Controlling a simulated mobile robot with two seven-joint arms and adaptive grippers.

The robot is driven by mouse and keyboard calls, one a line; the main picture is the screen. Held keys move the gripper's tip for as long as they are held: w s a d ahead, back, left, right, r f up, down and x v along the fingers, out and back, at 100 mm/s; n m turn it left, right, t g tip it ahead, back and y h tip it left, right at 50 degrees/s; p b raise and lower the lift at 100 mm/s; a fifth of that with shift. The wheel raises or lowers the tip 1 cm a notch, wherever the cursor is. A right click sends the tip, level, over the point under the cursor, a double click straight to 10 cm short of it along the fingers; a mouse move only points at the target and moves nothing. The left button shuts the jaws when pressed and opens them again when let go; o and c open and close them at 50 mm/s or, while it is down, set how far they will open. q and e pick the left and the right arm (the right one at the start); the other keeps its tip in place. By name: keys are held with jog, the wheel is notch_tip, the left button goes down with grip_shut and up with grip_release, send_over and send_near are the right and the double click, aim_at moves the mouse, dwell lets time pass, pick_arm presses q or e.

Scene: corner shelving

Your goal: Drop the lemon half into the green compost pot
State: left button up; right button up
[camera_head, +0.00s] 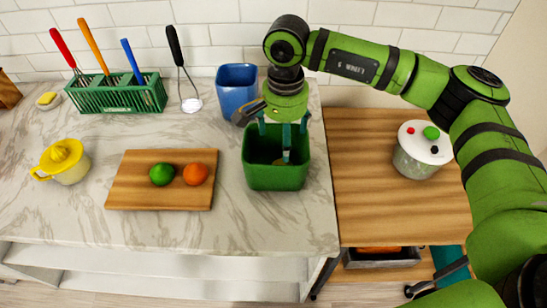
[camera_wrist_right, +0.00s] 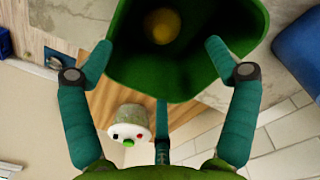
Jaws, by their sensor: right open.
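The green compost pot (camera_head: 275,182) stands at the right end of the marble counter, and its open mouth fills the top of the right wrist view (camera_wrist_right: 130,70). A rounded yellow thing, apparently the lemon half (camera_wrist_right: 163,26), lies inside the pot in the wrist view. In the head view only a small brownish patch shows inside the pot, partly hidden by my fingers. My right gripper (camera_head: 284,135) is directly over the pot, pointing down, its fingers spread and empty. It also shows open in the wrist view (camera_wrist_right: 160,65). My left gripper is out of view.
A blue pot (camera_head: 237,92) stands just behind the green one. A cutting board (camera_head: 130,190) with a green fruit (camera_head: 162,174) and an orange (camera_head: 196,173) lies left. A yellow juicer (camera_head: 64,161) and a green utensil rack (camera_head: 118,95) stand farther left. A lidded pot (camera_head: 418,162) sits on the wooden surface right.

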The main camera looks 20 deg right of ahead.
notch_tip(320, 180, up, 11)
dwell(0.3)
